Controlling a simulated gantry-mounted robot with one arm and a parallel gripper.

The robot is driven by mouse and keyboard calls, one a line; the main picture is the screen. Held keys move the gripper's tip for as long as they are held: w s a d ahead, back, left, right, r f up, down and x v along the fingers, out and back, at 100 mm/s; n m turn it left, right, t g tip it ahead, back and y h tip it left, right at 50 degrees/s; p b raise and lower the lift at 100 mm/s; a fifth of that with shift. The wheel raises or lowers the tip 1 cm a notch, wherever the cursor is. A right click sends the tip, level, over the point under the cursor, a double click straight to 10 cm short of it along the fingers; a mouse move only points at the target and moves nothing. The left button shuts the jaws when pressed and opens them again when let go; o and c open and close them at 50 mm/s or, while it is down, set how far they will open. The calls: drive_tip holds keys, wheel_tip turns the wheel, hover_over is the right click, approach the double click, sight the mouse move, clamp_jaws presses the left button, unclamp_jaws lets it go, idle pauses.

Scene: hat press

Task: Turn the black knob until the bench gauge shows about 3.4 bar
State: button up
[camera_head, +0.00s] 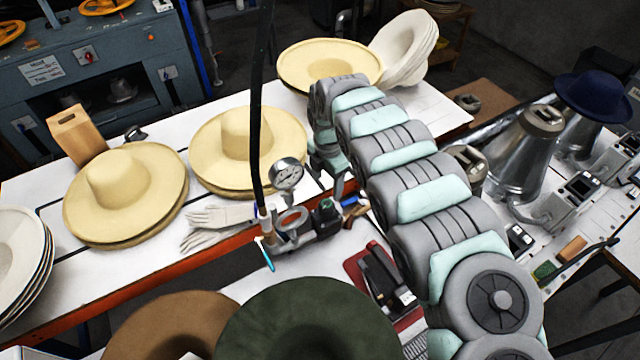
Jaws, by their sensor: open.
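The bench gauge (287,174) is a round white dial with a metal rim, standing on a metal fitting at the bench's front edge. Its needle is too small to read. A dark knob-like part (326,208) sits to the right and below the gauge on the same fitting; I take it for the black knob. My gripper (337,184) is small and partly hidden by my arm, just above and right of this part. It is open, and nothing shows between its fingers. I cannot tell whether it touches the knob.
Straw hats (128,190) and pale gloves (212,226) lie left of the fitting. A dark hose (258,110) rises beside the gauge. Green (305,325) and brown hats are in front. A black device (388,275) lies on a red mat. Metal hat forms (525,155) stand right.

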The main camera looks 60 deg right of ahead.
sight(326, 204)
drive_tip(key=shift+f, duration=0.3)
drive_tip(key=f, duration=0.8)
drive_tip(key=shift+s+a+f, duration=0.1)
drive_tip(key=shift+a+f, duration=0.15)
drive_tip(key=shift+f, duration=0.1)
drive_tip(key=shift+d+f, duration=0.1)
drive_tip(key=shift+f, duration=0.75)
drive_tip(key=shift+r, duration=0.1)
drive_tip(key=c, duration=1.4)
